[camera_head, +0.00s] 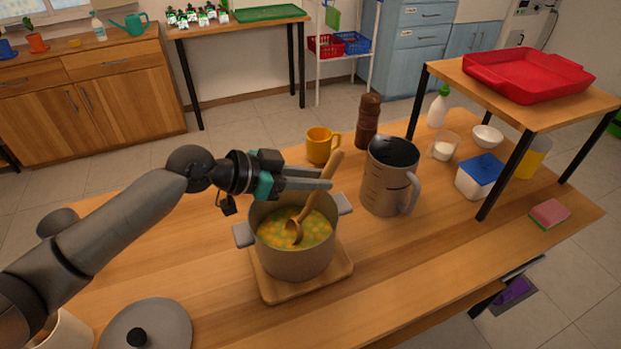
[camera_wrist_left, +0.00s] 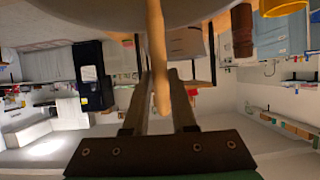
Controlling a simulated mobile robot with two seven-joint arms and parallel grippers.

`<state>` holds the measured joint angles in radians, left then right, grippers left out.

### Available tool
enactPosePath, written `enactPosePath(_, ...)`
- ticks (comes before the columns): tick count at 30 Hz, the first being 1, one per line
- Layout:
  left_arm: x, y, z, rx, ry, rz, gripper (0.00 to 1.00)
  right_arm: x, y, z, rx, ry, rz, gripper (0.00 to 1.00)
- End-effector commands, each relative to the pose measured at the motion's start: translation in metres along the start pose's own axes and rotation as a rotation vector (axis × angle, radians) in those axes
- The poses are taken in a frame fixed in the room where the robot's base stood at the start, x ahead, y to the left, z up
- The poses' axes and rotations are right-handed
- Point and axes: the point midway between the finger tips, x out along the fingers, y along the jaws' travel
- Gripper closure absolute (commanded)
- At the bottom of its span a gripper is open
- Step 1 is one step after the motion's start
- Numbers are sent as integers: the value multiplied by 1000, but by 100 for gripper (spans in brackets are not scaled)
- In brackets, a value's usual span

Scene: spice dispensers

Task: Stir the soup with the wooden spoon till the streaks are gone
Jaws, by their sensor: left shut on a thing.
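The wooden spoon (camera_head: 312,199) leans in the grey pot (camera_head: 290,264), its bowl end at the soup's surface. The soup (camera_head: 316,232) is yellow-green with orange patches; I cannot tell streaks from pieces. The pot stands on a wooden board (camera_head: 335,269). My left gripper (camera_head: 328,180) is shut on the spoon's handle above the pot's far rim. In the left wrist view the handle (camera_wrist_left: 157,60) runs between the two fingers. My right gripper is not in view.
A grey jug (camera_head: 385,190) stands close right of the pot, with a yellow mug (camera_head: 319,146) and a brown grinder (camera_head: 368,121) behind. A grey lid (camera_head: 147,328) lies at the front left. A raised shelf with a red tray (camera_head: 526,77) is at right.

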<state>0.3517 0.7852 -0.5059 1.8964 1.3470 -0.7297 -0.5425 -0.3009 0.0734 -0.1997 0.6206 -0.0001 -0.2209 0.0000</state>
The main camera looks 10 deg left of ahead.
Motion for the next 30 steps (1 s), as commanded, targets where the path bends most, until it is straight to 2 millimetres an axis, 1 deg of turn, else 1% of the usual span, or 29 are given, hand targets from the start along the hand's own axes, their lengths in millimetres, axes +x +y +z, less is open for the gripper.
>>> enactPosePath(1, -2, 0, -10, 0, 2, 1, 100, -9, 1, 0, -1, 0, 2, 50)
enactPosePath(8, -2, 0, -34, 0, 2, 1, 100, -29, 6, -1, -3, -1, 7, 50)
enactPosePath(30, -1, 0, -107, -1, 1, 2, 100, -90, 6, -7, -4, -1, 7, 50)
